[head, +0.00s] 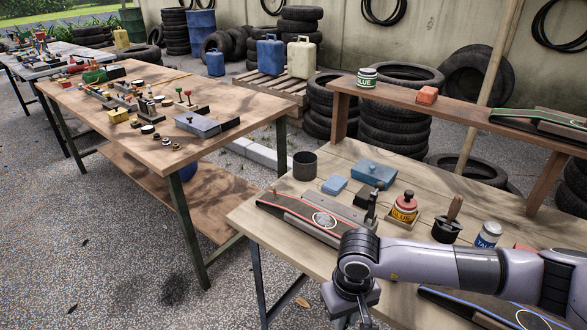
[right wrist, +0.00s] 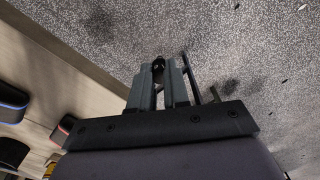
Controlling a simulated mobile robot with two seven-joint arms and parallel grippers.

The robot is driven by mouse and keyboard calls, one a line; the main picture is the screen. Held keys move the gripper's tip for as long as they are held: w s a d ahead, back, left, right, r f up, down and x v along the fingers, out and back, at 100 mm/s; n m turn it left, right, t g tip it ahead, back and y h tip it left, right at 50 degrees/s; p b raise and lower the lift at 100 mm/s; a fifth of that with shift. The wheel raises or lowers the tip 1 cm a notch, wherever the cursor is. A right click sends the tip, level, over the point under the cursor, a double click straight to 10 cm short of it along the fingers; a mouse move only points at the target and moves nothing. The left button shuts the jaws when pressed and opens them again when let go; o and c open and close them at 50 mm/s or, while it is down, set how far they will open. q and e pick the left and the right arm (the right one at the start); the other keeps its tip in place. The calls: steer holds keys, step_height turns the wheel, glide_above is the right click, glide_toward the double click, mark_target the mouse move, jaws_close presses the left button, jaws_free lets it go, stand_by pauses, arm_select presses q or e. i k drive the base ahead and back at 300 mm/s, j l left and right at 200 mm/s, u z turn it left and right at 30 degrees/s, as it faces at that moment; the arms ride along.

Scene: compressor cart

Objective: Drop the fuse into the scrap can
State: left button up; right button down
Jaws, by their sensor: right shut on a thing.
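My right gripper (head: 352,308) hangs over the front edge of the near bench, its fingers mostly cut off by the bottom of the head view. In the right wrist view the right gripper (right wrist: 158,80) is shut on a small dark piece, the fuse (right wrist: 158,66), with gravel ground behind it. The fuse does not show in the head view. A dark, open-topped cylinder, which looks like the scrap can (head: 304,166), stands upright at the back left corner of the near bench, well apart from the gripper. My left gripper is not in view.
A raised shelf (head: 455,107) runs behind. A second bench (head: 150,150) with several small parts stands left.

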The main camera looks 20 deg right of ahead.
mark_target(310, 171)
steer(key=i+j+z, duration=0.15)
steer(key=i+j, duration=0.85)
steer(key=j, duration=0.15)
